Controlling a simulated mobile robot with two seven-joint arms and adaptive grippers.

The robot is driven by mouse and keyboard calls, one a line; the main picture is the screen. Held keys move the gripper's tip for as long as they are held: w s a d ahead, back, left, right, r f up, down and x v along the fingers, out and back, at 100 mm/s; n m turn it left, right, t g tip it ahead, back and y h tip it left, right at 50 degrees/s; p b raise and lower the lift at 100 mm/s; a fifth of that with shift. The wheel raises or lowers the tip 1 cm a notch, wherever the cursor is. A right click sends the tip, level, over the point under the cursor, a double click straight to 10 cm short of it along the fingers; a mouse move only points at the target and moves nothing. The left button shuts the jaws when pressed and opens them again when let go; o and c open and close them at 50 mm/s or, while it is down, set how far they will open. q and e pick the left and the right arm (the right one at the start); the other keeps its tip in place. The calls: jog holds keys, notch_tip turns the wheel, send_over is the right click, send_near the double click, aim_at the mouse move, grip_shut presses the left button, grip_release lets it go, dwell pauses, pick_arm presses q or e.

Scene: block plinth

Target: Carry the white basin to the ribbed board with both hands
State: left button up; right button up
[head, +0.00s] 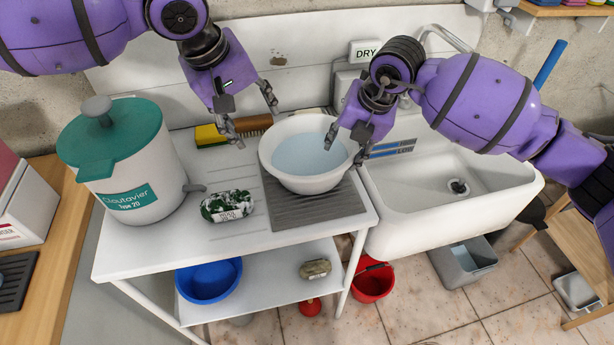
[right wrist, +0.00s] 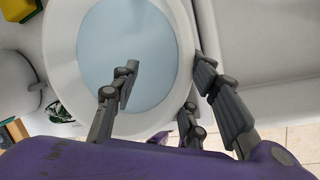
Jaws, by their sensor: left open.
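The white basin (head: 300,184), holding pale blue liquid, stands upright over the back part of the grey ribbed board (head: 318,210). Its underside is hidden, so I cannot tell how fully it rests on the board. My left gripper (head: 253,117) is open and empty, just left of and behind the basin, apart from its rim. My right gripper (head: 347,146) is open at the basin's right rim. In the right wrist view, the right gripper (right wrist: 165,85) has one finger over the liquid and others outside the basin rim (right wrist: 62,50).
A white urn with a green lid (head: 109,140) and a camouflage-patterned packet (head: 228,206) stand left on the counter. A yellow sponge (head: 210,136) and a brush (head: 252,124) lie behind. The sink (head: 440,215) is at right. Bare counter lies at front left.

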jog(key=o, duration=0.3)
jog(key=shift+r, duration=0.1)
jog(key=shift+o, duration=0.2)
jog(key=v, duration=1.2)
